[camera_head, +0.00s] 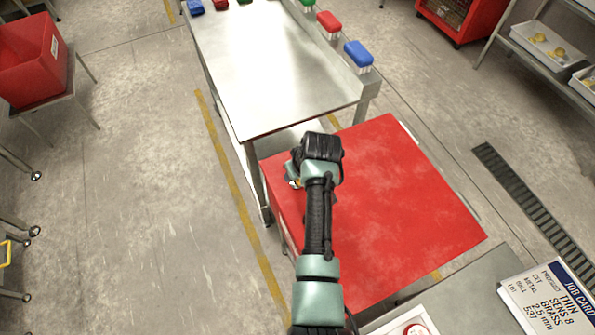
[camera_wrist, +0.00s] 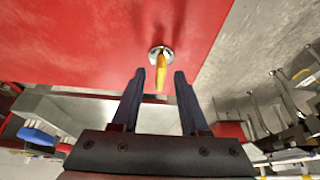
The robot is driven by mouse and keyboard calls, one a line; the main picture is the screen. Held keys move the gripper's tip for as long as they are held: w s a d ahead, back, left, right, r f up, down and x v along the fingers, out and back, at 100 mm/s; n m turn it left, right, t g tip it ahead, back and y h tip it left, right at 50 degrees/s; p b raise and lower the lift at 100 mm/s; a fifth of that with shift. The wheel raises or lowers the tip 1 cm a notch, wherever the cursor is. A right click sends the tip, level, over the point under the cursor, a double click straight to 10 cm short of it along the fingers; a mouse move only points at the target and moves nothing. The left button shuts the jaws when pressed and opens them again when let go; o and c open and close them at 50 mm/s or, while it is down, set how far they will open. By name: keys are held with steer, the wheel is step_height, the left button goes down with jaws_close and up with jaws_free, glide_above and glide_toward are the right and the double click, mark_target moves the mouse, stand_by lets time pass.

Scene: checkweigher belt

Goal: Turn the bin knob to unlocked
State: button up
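The red bin (camera_head: 400,205) stands at the end of the steel table in the head view, and its red face (camera_wrist: 70,45) fills the upper left of the wrist view. On that face is the bin knob (camera_wrist: 161,72), a yellow handle on a round silver base, its handle pointing roughly down the picture. My gripper (camera_wrist: 160,76) is open, its two dark fingers on either side of the handle in the picture, with visible gaps and no contact seen. Whether the handle is in depth between the fingertips is unclear. In the head view my wrist hides most of the knob area.
A steel table (camera_head: 270,70) adjoins the bin, with blue (camera_head: 358,53) and red (camera_head: 328,22) blocks along its right edge. A job card (camera_head: 550,300) lies on a grey surface at lower right. Open floor (camera_head: 130,180) lies left of the bin.

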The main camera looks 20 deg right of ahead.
steer(key=v, duration=1.3)
stand_by(0.4)
steer(key=w+a+r+t+h, duration=0.1)
steer(key=w+a+r+t, duration=0.2)
steer(key=r, duration=0.7)
steer(key=w+a+r+t+h, duration=0.1)
steer(key=w+r+t, duration=0.25)
steer(key=r, duration=0.65)
steer(key=w+a+r+t+h, duration=0.1)
steer(key=w+a+r+t, duration=0.3)
steer(key=r, duration=0.6)
steer(key=s+a+r+t+y, duration=0.1)
steer(key=s+a+r+t, duration=0.2)
steer(key=r, duration=0.6)
steer(key=s+a+r+t+y, duration=0.1)
steer(key=s+a+r+t, duration=0.1)
steer(key=s+r+t, duration=0.3)
steer(key=s+a+r+t, duration=0.3)
steer(key=s+r, duration=0.6)
steer(key=r, duration=0.4)
steer(key=shift+s+a+m+t+y, duration=0.3)
steer(key=shift+t+y, duration=0.1)
steer(key=shift+t, duration=0.25)
